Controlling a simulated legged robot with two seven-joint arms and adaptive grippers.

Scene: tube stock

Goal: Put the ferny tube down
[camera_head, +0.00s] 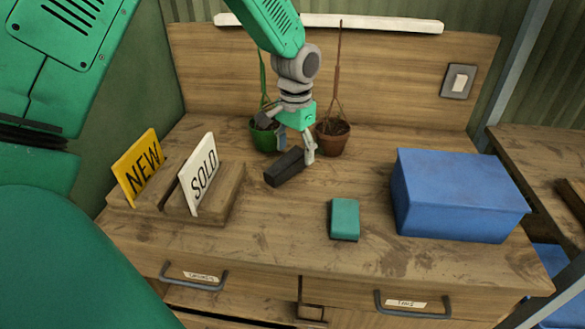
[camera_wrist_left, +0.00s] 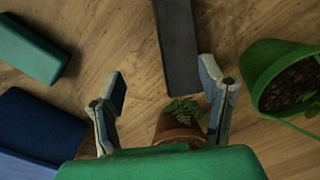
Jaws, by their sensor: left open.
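No thing plainly shaped as a ferny tube shows. A terracotta pot (camera_wrist_left: 176,132) with small fern-like leaves (camera_wrist_left: 184,109) lies low in the wrist view, partly hidden by the gripper body; it is likely the brown pot (camera_head: 332,142) at the back of the bench. A dark bar (camera_head: 285,169) lies on the bench just below my left gripper; it also shows in the wrist view (camera_wrist_left: 178,45). My left gripper (camera_head: 297,148) is open, its fingers apart in the wrist view (camera_wrist_left: 163,85), with nothing gripped. My right gripper is not in view.
A green pot (camera_head: 263,138) stands left of the brown pot. A teal block (camera_head: 344,218) and blue box (camera_head: 455,195) are at right. NEW (camera_head: 139,168) and SOLD (camera_head: 198,174) signs stand at left. Free bench lies around the teal block.

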